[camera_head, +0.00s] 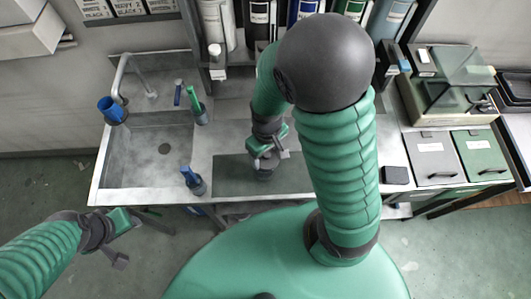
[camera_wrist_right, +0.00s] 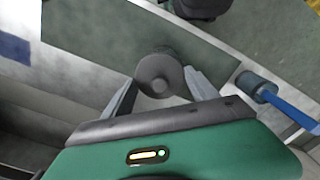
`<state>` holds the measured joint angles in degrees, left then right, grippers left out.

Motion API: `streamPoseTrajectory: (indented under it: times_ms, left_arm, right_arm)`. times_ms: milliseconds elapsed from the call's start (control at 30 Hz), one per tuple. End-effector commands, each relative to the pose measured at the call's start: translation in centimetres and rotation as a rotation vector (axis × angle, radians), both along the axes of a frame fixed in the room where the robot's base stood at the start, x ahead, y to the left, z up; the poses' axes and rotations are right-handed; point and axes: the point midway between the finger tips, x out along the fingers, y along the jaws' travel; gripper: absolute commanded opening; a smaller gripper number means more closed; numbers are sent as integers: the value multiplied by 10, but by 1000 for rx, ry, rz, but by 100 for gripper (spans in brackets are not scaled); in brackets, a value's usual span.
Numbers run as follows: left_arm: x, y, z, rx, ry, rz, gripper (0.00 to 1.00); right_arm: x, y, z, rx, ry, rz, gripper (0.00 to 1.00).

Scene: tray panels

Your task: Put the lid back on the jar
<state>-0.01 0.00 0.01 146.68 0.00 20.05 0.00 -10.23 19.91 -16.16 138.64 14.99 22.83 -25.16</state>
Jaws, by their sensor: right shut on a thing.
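My right gripper (camera_head: 267,158) is low over the dark mat on the metal bench in the head view. In the right wrist view, its fingers (camera_wrist_right: 160,97) are shut on a round grey lid-like piece (camera_wrist_right: 158,70) with a small knob. A dark grey cylindrical thing (camera_head: 264,175), perhaps the jar, shows just below the gripper in the head view. The gripper partly hides it, and I cannot tell whether the lid touches it. My left gripper (camera_head: 128,244) is off the bench's front left, empty, with its fingers apart.
A sink basin (camera_head: 146,170) is at left. A green-handled tool (camera_head: 193,98) stands behind. Two lidded bins (camera_head: 432,160) (camera_head: 480,155) are at right.

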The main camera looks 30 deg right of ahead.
Motion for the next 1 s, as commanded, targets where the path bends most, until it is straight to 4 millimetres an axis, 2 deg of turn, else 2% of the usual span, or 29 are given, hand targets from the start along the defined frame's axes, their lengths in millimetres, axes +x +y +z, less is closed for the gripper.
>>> streamPoseTrajectory:
  times_ms: [1000]
  left_arm:
    - [0,0,2,0,0,0,43]
  right_arm:
    - [0,7,-2,0,0,0,29]
